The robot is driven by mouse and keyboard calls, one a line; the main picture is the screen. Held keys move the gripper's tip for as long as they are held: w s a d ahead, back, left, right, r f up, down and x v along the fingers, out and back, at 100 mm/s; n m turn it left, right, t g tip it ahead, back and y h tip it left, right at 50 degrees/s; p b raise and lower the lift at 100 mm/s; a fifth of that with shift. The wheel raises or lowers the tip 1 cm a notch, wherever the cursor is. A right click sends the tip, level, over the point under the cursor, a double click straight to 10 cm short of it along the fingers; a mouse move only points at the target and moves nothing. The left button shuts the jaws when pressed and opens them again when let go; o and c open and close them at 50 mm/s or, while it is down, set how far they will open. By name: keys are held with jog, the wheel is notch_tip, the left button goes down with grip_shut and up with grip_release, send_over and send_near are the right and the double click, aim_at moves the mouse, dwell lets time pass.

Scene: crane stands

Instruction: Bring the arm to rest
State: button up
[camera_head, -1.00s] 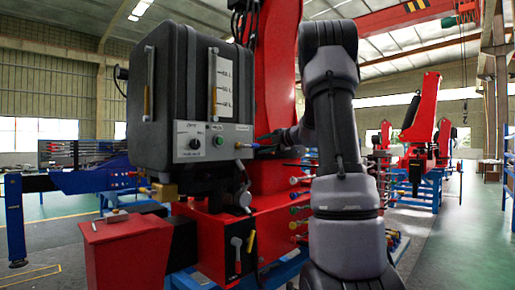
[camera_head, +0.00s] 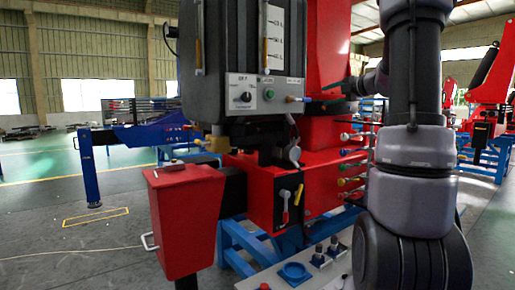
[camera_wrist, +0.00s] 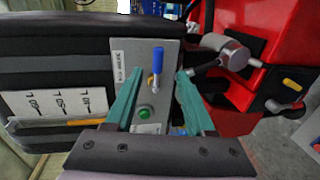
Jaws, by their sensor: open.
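My arm (camera_head: 415,130) stands at the right of the head view, its upper part bent toward the black tank with a grey control panel (camera_head: 262,92). My gripper (camera_wrist: 158,88) is open in the wrist view, its two teal fingers spread toward the panel. Between and beyond the fingertips is a small lever with a blue handle and brass base (camera_wrist: 157,62); the fingers appear apart from it. The same lever shows in the head view (camera_head: 293,99), at the panel's right end.
A red crane body (camera_head: 325,160) with several coloured valve levers stands close behind my arm. Open floor (camera_head: 60,195) lies to the left.

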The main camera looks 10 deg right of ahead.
jog(key=s+a+f+n+g, duration=0.3)
jog(key=s+a+n+g, duration=0.3)
jog(key=s+a+n, duration=1.2)
jog(key=s+a+f+n+h, duration=0.1)
jog(key=s+n, duration=0.3)
jog(key=n, duration=0.5)
jog(key=s+a+f+n+g+h, duration=0.1)
jog(key=s+f+n, duration=0.2)
jog(key=n, duration=0.6)
jog(key=s+a+f+n+h, duration=0.2)
jog(key=s+f+n, duration=0.1)
jog(key=s+n, duration=0.4)
jog(key=shift+n, duration=1.3)
